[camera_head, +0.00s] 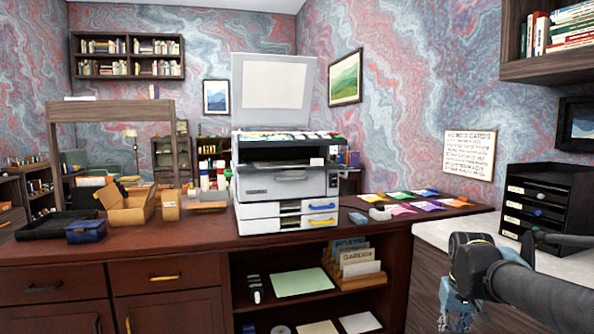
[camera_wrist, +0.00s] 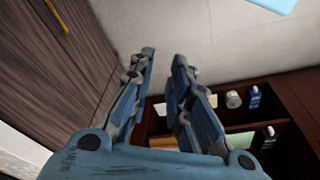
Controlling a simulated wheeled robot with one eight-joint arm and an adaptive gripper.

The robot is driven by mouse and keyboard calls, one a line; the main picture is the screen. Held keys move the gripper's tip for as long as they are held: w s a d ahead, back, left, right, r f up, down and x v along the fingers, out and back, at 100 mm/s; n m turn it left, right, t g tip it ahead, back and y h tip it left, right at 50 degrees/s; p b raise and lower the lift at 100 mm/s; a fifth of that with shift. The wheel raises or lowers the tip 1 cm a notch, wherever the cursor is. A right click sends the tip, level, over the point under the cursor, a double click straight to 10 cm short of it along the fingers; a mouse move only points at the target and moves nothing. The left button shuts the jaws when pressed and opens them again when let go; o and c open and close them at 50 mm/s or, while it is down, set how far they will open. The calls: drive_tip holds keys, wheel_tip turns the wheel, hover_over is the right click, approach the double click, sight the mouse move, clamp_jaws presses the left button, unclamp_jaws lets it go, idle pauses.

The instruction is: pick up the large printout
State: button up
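A pale green sheet (camera_head: 302,282), the largest loose paper in view, lies flat on the upper shelf of the desk's open cubby. I cannot tell for certain which is the large printout. My gripper (camera_head: 457,316) hangs low at the right, in front of the desk and apart from the sheets. In the wrist view its fingers (camera_wrist: 164,62) stand apart with nothing between them. The green sheet seems to show there (camera_wrist: 236,141), partly hidden.
A printer (camera_head: 285,185) stands on the dark wooden desk (camera_head: 200,240). A file holder (camera_head: 355,266) stands beside the green sheet, at the cubby's right. Small bottles (camera_head: 254,288) stand at its left. A black drawer unit (camera_head: 545,205) sits on the white counter at right.

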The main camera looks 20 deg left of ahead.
drive_tip(key=w+a+r+m+t+y, duration=0.2)
drive_tip(key=w+a+r+t+y, duration=0.2)
drive_tip(key=w+a+r, duration=0.85)
drive_tip(key=w+a+r+m+t+y, duration=0.2)
drive_tip(key=w+a+r+t+y, duration=0.15)
drive_tip(key=w+a+r, duration=0.9)
drive_tip(key=w+a+r+m+t+y, duration=0.25)
drive_tip(key=w+a+r+y, duration=0.4)
drive_tip(key=a, duration=0.95)
drive_tip(key=w+a+r+m+t+h, duration=0.1)
drive_tip(key=w+a+m+h, duration=0.3)
drive_tip(key=w+a, duration=0.8)
drive_tip(key=shift+a+r+m+t, duration=0.25)
drive_tip(key=shift+m+t, duration=0.2)
drive_tip(key=shift+t, duration=0.45)
drive_tip(key=shift+w, duration=0.1)
drive_tip(key=shift+c, duration=0.5)
clamp_jaws()
